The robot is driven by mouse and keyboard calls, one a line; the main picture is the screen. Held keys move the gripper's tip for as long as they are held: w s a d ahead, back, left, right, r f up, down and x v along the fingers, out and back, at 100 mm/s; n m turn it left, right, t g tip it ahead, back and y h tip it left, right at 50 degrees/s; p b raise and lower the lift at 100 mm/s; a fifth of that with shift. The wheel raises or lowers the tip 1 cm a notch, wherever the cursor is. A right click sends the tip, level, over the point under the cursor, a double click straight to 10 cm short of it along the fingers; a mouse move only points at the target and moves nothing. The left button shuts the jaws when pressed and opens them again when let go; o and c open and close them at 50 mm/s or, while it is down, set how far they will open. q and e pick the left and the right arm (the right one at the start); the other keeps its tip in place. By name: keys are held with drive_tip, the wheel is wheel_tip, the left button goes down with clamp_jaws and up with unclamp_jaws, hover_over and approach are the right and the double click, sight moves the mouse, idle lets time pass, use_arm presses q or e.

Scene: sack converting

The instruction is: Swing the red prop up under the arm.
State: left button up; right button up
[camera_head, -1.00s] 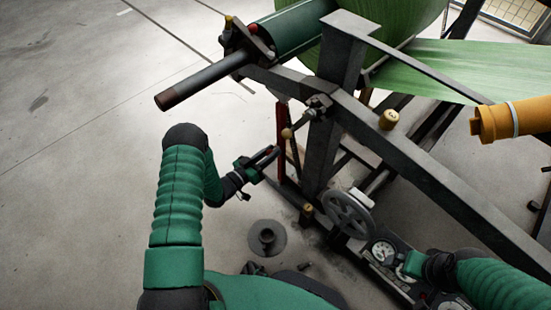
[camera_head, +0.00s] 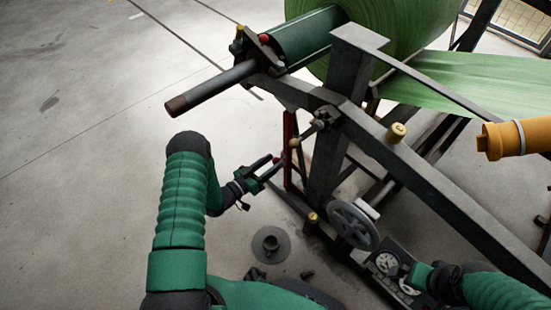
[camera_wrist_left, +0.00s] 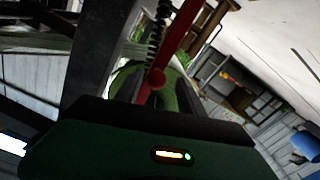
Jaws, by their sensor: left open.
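The red prop (camera_head: 288,137) is a thin upright red bar beside the dark frame post, under the arm (camera_head: 297,94) that carries the green roll. It hangs nearly vertical. My left gripper (camera_head: 278,165) is open, its fingers pointing at the prop's lower part; contact cannot be told in the head view. In the left wrist view the prop (camera_wrist_left: 172,45) runs down to a round red end between the dark fingers (camera_wrist_left: 155,92), which stand apart. My right gripper (camera_head: 418,277) is by the gauge panel, its fingers too small to read.
A grey handwheel (camera_head: 353,224) and a gauge panel (camera_head: 385,262) sit low on the frame. A yellow tube (camera_head: 515,139) is at the right. The floor to the left is clear.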

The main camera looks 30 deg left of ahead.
use_arm(q)
drive_tip(key=p+v, duration=0.5)
drive_tip(key=v, duration=0.9)
drive_tip(key=shift+s+a, duration=0.2)
drive_tip(key=shift+s, duration=0.15)
